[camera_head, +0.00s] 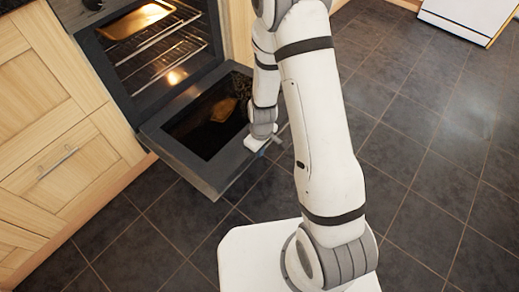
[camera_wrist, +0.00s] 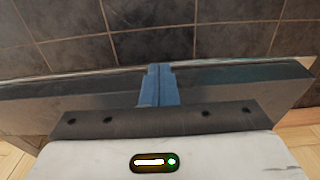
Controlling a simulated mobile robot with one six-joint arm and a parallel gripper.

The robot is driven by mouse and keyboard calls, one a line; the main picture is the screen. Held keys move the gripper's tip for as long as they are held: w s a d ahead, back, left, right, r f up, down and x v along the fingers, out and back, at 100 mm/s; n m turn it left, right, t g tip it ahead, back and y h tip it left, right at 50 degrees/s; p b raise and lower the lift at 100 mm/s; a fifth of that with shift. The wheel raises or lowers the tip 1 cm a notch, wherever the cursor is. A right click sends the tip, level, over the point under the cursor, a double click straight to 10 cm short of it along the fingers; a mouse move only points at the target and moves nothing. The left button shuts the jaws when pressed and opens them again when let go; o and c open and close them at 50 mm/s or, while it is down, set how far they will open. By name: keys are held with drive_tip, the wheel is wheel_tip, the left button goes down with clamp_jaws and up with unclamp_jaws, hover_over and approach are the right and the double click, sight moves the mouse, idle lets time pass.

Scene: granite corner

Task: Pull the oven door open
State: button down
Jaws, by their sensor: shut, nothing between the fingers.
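The oven door (camera_head: 173,147) is folded down, wide open and near level in the head view. Its dark glass panel faces up. The oven (camera_head: 150,50) shows its lit inside, with wire racks and a tray. My gripper (camera_head: 262,145) is at the door's outer edge, toward its right part, and the arm hides some of the door. In the wrist view my gripper's blue fingers (camera_wrist: 158,85) are together with nothing between them. They lie across the door's edge (camera_wrist: 60,100) in that picture; I cannot tell whether they touch it. The door's handle is not clearly seen.
Wooden cabinets and drawers (camera_head: 70,165) with a bar handle stand left of the oven. Dark floor tiles (camera_head: 420,170) lie open to the right. A white appliance (camera_head: 465,18) stands at the far top right.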

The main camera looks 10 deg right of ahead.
drive_tip(key=s+d+r+p, duration=0.2)
drive_tip(key=r, duration=0.3)
drive_tip(key=s+d+r+p, duration=0.2)
drive_tip(key=r+p, duration=0.1)
drive_tip(key=r, duration=0.3)
drive_tip(key=shift+s+r, duration=0.15)
drive_tip(key=shift+r, duration=0.1)
drive_tip(key=s+d+r+m+p, duration=0.1)
drive_tip(key=r+p, duration=0.7)
drive_tip(key=r, duration=0.9)
drive_tip(key=s+d+r+m+t+p, duration=0.1)
drive_tip(key=s+r+m+p, duration=0.3)
drive_tip(key=r+p, duration=0.5)
drive_tip(key=s+d+r+m+t+p, duration=0.1)
drive_tip(key=s+r+m+p, duration=0.2)
drive_tip(key=r+p, duration=0.6)
wheel_tip(320, 180, up, 17)
drive_tip(key=shift+s+f, duration=0.1)
drive_tip(key=shift+s, duration=0.75)
